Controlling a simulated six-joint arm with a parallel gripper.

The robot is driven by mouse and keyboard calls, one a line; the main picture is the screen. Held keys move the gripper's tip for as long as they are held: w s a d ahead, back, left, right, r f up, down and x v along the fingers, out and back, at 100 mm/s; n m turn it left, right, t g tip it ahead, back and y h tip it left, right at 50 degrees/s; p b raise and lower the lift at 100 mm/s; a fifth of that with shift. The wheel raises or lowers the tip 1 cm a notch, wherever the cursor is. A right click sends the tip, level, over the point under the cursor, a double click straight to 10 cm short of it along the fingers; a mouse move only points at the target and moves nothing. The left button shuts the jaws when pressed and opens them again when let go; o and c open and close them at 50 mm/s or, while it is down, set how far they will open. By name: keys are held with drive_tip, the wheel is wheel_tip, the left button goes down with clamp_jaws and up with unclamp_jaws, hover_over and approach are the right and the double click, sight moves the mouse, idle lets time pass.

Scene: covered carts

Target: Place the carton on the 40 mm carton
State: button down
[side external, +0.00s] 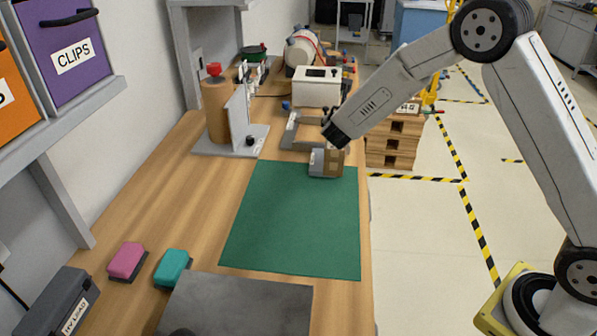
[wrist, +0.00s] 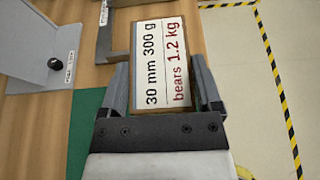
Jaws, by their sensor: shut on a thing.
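A carton (wrist: 160,55) with a white label reading "30 mm 300 g, bears 1.2 kg" fills the space between my gripper's fingers (wrist: 162,92) in the wrist view. The gripper is shut on it, with a finger along each long side. In the side view the brown carton (side external: 335,160) shows at the far right end of the green mat (side external: 295,220), just below the end of my arm. I cannot tell whether it touches anything underneath. No carton labelled 40 mm can be made out in either view.
A grey stand with a brown cylinder (side external: 216,110) and a white box (side external: 316,88) stand beyond the mat. A stack of wooden crates (side external: 390,148) is right of the table. Pink (side external: 127,260) and teal (side external: 173,267) blocks lie nearer. Most of the mat is bare.

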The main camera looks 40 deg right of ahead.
drive_tip(key=shift+w+f, duration=0.3)
drive_tip(key=shift+f, duration=1.5)
drive_tip(key=shift+f, duration=0.15)
unclamp_jaws()
drive_tip(key=shift+s+r, duration=0.15)
drive_tip(key=shift+r, duration=0.05)
drive_tip(key=v, duration=1.1)
drive_tip(key=shift+s+a, duration=0.3)
